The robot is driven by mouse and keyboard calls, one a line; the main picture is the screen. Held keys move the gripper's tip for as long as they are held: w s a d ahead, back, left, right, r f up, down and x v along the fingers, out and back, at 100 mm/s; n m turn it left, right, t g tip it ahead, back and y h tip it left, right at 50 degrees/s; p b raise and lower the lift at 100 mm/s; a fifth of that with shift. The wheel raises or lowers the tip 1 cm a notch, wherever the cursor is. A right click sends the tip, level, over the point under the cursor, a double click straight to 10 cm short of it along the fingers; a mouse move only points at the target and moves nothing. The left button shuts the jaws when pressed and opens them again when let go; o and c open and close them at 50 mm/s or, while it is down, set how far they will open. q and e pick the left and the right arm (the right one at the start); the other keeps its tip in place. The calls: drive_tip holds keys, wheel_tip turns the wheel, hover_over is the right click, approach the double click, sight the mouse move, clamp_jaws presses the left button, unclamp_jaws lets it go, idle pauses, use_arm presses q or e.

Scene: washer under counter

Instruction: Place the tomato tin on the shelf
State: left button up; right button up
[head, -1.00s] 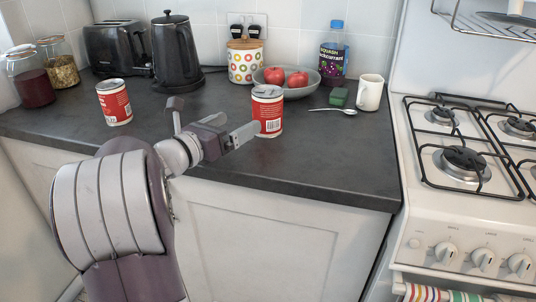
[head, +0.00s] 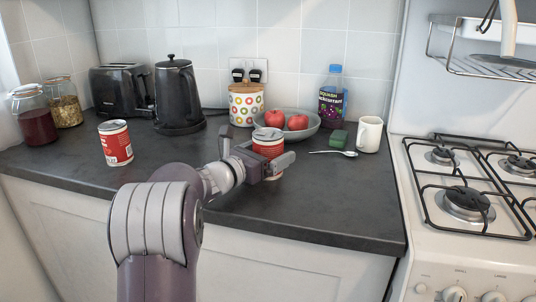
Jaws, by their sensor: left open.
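A red and white tin (head: 268,142) stands upright on the dark worktop, and a second similar tin (head: 115,143) stands further left. I cannot read either label to tell which is the tomato tin. My left gripper (head: 261,152) is open at the right-hand tin. One finger crosses in front of the tin's lower part and hides some of it; the other points up at its left. I cannot tell whether either finger touches it. My right gripper is not in view. A wire rack (head: 478,66) hangs above the hob; no other shelf shows.
Behind the right-hand tin are a bowl (head: 313,125) with red fruit, a spotted jar (head: 246,106) and a bottle (head: 331,98). The front worktop is clear. The gas hob (head: 465,190) is at right.

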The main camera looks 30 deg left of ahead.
use_arm(q)
drive_tip(key=shift+r, duration=0.1)
drive_tip(key=c, duration=1.4)
